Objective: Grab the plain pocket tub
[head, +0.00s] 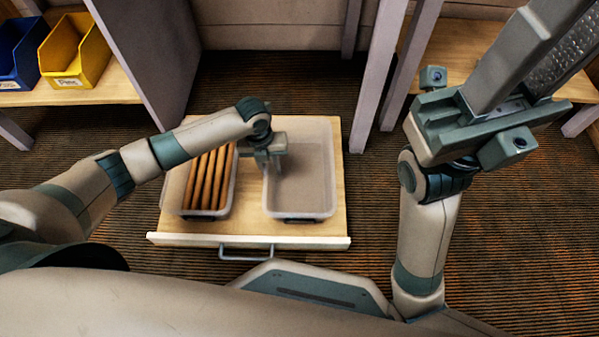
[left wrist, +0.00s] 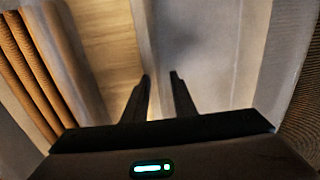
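The plain tub (head: 300,206) is a clear grey, empty bin on the right side of a pulled-out wooden drawer. It also shows in the left wrist view (left wrist: 215,40). My left gripper (head: 273,170) points down at the tub's left wall. In the left wrist view its two dark fingers (left wrist: 159,76) stand apart, one on each side of that wall, with a small gap showing on the inner side. My right gripper (head: 530,60) is raised at the upper right, away from the tub; its textured inner pad shows, and its fingertips are near or past the frame edge.
A second clear tub (head: 204,214) with several brown rods (head: 207,180) sits to the left in the same drawer (head: 250,241), which has a grey front handle (head: 246,254). Blue (head: 20,50) and yellow (head: 75,55) bins stand on a shelf at upper left. Grey posts flank the drawer.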

